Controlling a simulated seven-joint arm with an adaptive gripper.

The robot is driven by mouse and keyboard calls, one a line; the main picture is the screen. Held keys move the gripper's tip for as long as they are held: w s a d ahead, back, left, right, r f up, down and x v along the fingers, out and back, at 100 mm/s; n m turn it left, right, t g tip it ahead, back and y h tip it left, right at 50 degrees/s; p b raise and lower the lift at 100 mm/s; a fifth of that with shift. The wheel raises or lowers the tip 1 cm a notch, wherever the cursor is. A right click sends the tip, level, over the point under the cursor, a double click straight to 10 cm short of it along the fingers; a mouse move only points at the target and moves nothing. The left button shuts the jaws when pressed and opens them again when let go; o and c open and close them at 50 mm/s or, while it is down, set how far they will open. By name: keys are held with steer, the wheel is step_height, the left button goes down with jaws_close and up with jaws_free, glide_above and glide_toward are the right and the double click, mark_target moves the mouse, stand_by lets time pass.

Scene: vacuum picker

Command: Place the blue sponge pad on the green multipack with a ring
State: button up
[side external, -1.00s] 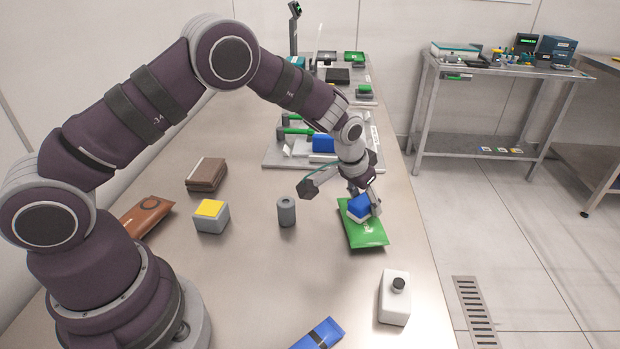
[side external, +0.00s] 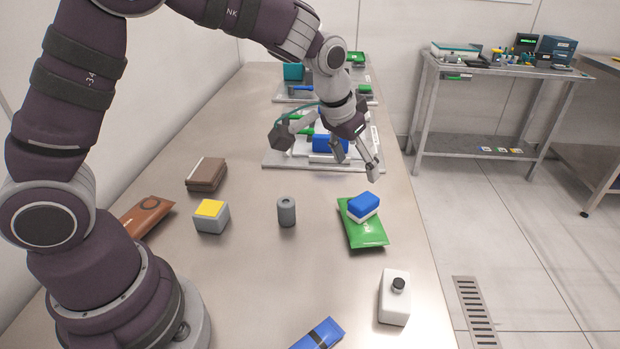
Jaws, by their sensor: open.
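The blue sponge pad (side external: 363,204), with a white lower layer, rests on the upper part of the green multipack (side external: 368,234). The green pack lies flat on the steel table near its right edge. A ring on the pack cannot be made out; the sponge covers part of the pack. My gripper (side external: 357,172) is open and empty, above and behind the sponge, clear of it.
A grey cylinder (side external: 286,212), a grey block with a yellow top (side external: 211,217), a brown stack (side external: 206,175) and a brown pouch (side external: 147,215) stand left. A white bottle (side external: 394,298) and blue packet (side external: 319,335) are in front. A fixture tray (side external: 275,158) lies behind.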

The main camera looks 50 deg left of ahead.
steer(key=s+a+r, duration=0.1)
steer(key=s+r, duration=0.1)
steer(key=s, duration=0.4)
steer(key=s+a+r, duration=0.1)
steer(key=s+r, duration=0.2)
steer(key=s, duration=0.3)
steer(key=s+a+r+t, duration=0.1)
steer(key=s+r, duration=0.1)
steer(key=s, duration=0.4)
steer(key=shift+s+r, duration=0.25)
